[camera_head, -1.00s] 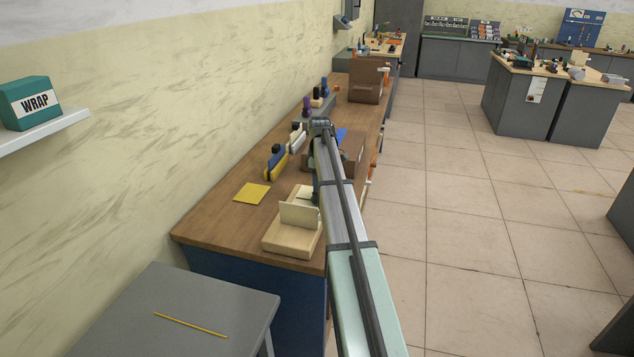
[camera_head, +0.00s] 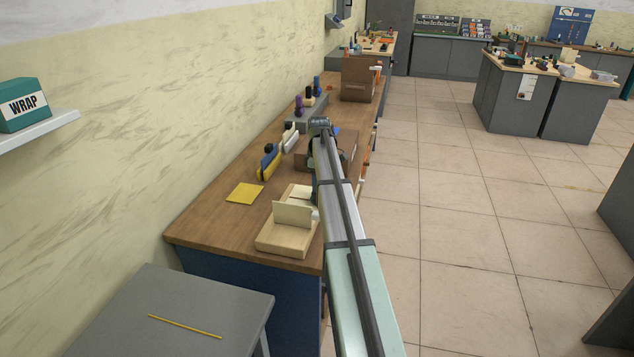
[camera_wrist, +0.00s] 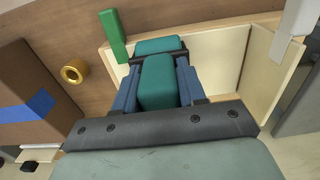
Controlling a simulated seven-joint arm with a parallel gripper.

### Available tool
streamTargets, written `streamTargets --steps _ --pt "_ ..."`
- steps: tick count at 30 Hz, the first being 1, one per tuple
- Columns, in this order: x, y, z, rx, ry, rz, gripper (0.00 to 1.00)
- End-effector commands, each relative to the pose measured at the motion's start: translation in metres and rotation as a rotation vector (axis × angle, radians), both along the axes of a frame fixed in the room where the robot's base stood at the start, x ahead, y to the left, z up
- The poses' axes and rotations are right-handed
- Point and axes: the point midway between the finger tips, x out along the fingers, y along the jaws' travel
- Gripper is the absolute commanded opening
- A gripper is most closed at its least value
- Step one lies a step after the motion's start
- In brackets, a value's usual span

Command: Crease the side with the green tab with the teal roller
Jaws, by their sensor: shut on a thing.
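My gripper (camera_wrist: 158,85) is shut on the teal roller (camera_wrist: 160,46), whose teal block sits between the blue fingers in the wrist view. The roller is over or at a pale wooden jig (camera_wrist: 228,60) with raised panels; whether it touches is unclear. A green tab (camera_wrist: 113,36) stands up just left of the roller, apart from the fingers. A pale grey tab (camera_wrist: 296,28) shows at the right. In the head view the jig (camera_head: 285,240) sits on the bench with an upright panel; my arm hides the gripper and roller.
In the wrist view a brass ring (camera_wrist: 75,72) lies left of the jig and a brown box with blue tape (camera_wrist: 30,85) is further left. In the head view a yellow sheet (camera_head: 245,193) and blue-and-yellow tool (camera_head: 269,162) lie beyond the jig.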

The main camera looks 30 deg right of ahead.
Motion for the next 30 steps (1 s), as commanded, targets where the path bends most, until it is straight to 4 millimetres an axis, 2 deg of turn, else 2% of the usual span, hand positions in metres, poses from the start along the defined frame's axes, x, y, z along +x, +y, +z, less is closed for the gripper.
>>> streamTargets --steps 8,30 --pt "0.001 0.002 -0.001 -0.001 0.003 -0.001 0.0" --pt "0.027 0.027 0.001 0.0 0.001 0.0 0.0"
